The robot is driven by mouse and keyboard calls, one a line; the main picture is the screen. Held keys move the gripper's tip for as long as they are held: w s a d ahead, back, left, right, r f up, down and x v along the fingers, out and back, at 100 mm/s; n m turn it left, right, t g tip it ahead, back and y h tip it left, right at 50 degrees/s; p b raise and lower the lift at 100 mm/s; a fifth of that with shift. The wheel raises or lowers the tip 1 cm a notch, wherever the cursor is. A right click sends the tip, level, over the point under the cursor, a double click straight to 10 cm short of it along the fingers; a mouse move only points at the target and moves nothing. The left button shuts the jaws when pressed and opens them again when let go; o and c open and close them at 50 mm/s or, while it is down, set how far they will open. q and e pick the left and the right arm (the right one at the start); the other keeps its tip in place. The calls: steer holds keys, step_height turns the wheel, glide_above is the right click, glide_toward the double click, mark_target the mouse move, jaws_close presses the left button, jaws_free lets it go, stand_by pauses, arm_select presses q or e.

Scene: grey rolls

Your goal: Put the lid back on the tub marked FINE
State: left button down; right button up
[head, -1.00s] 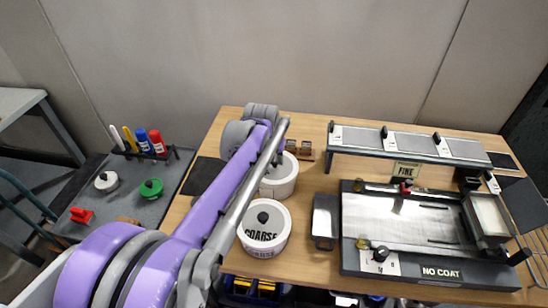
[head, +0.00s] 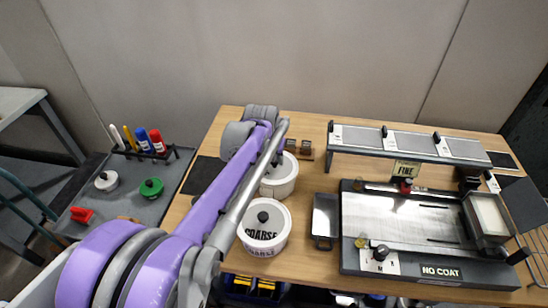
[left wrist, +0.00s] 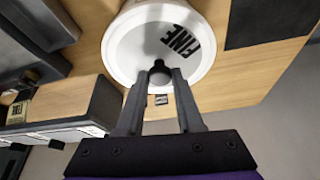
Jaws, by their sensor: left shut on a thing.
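My left gripper (left wrist: 159,80) is shut on the black knob of the white round lid (left wrist: 135,45) marked FINE. In the left wrist view the lid is over the white tub, whose side (left wrist: 203,12) shows at the lid's edge. I cannot tell whether the lid is fully seated. In the head view the white FINE tub (head: 283,183) stands on the wooden bench, partly hidden behind my left arm. My right gripper is not in view.
The white tub marked COARSE (head: 262,246), with its own black knob, stands just in front of the FINE tub. A grey tray (head: 325,215) and a coating machine marked NO COAT (head: 400,225) lie to the right. A shelf (head: 410,145) stands behind the machine.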

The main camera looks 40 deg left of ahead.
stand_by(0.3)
arm_select(q)
jaws_free()
stand_by(0.4)
steer(key=shift+r, duration=0.1)
steer(key=shift+r+p, duration=2.5)
steer(key=shift+r, duration=0.9)
jaws_close()
